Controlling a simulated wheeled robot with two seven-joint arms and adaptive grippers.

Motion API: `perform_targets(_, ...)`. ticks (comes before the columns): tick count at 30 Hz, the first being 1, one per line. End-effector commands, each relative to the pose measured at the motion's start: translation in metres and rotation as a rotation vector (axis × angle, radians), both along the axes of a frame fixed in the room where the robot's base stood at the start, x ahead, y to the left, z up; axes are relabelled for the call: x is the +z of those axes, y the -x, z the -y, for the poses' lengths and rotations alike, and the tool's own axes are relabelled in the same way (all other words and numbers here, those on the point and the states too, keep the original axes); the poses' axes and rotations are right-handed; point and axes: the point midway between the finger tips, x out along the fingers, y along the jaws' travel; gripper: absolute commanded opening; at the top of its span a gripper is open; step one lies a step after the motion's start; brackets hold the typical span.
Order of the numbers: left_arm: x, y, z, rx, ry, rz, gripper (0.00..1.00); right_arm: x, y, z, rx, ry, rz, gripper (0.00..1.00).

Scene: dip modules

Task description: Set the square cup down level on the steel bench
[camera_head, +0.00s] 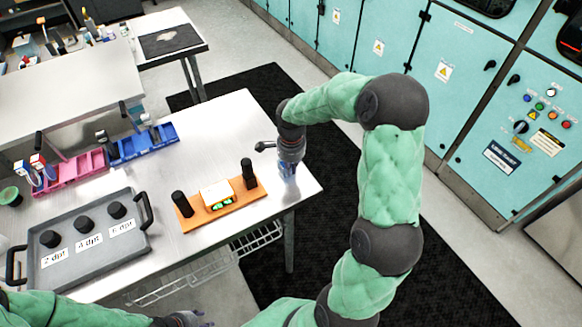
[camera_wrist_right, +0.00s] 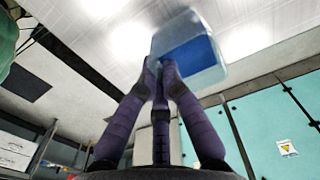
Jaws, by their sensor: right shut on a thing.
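The square cup (camera_wrist_right: 198,45) is clear and pale, with blue showing inside it. In the right wrist view it sits between the purple fingertips of my right gripper (camera_wrist_right: 165,75), which is shut on it. In the head view my right gripper (camera_head: 289,165) is over the right end of the steel bench (camera_head: 240,125). The cup there is small and mostly hidden by the fingers. I cannot tell whether it touches the bench or is quite level. Part of my left gripper (camera_head: 188,320) shows at the bottom edge; its fingers are too cut off to read.
An orange rack (camera_head: 228,208) with two black posts stands left of my right gripper. A grey tray (camera_head: 90,262) with three dark knobs lies further left. Pink bins (camera_head: 70,172) and blue bins (camera_head: 140,147) stand behind. The bench's far right corner is clear.

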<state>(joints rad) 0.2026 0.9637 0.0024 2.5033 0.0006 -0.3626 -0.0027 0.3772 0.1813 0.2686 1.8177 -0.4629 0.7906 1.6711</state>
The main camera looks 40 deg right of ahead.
Motion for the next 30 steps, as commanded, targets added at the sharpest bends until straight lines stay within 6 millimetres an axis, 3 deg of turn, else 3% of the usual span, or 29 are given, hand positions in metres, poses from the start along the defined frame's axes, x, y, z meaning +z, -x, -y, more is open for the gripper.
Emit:
perform_targets(11,-0.006,0.0,0.0,0.0,0.0,0.0,0.4,-0.007,0.0,0.0,0.0,0.0,0.001,0.0)
perform_targets(12,-0.006,0.0,0.0,0.0,0.0,0.0,0.4,-0.006,0.0,0.0,0.0,0.0,0.001,0.15)
perform_targets(14,-0.005,0.0,0.0,0.0,0.0,0.0,0.4,-0.006,0.0,0.0,0.0,0.0,0.001,0.32)
perform_targets(15,-0.005,0.0,0.0,0.0,0.0,0.0,0.4,-0.006,0.0,0.0,0.0,0.0,0.001,0.34)
perform_targets(25,-0.005,0.0,0.0,0.0,0.0,0.0,0.4,-0.005,0.0,0.0,0.0,0.0,0.001,0.34)
perform_targets(30,-0.005,0.0,0.0,0.0,0.0,0.0,0.4,0.012,-0.001,0.001,0.0,0.002,0.005,0.34)
